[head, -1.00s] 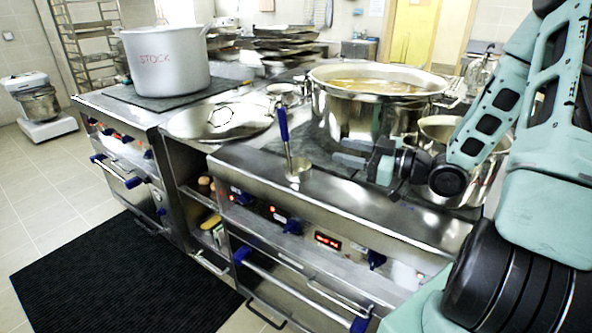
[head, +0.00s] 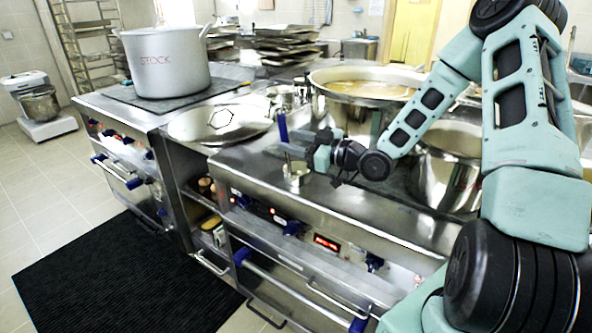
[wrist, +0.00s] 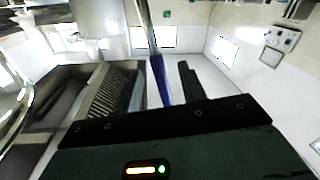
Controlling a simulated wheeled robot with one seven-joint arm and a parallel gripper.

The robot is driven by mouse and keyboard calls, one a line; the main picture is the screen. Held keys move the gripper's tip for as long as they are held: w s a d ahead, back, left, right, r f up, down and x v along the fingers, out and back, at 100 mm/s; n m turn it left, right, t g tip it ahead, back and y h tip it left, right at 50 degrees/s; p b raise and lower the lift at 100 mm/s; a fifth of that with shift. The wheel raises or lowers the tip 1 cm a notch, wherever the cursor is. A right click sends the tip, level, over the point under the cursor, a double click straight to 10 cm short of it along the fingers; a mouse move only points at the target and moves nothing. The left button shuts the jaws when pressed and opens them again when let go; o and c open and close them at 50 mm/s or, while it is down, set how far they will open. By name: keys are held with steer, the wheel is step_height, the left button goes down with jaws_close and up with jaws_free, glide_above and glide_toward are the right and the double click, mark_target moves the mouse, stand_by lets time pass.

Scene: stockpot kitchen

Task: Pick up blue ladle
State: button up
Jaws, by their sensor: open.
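The blue ladle has a blue handle (head: 283,128) and a small steel cup (head: 297,174). It stands upright with its cup on the steel counter edge, and part of its shaft is hidden by my gripper in the head view. My gripper (head: 298,149) is open and level with the ladle's upper shaft. In the wrist view, the blue handle (wrist: 161,80) lies between my two dark fingers (wrist: 163,88), with a gap showing at the right finger. Whether either finger touches it I cannot tell.
A round lid (head: 215,125) lies to the left. A grey STOCK pot (head: 165,65) sits farther left.

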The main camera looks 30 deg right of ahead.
mark_target(288, 139)
steer(key=x, duration=0.3)
steer(key=shift+w+a+r, duration=0.1)
steer(key=shift+w, duration=0.1)
steer(key=shift+c, duration=0.3)
jaws_close()
steer(key=shift+r, duration=0.2)
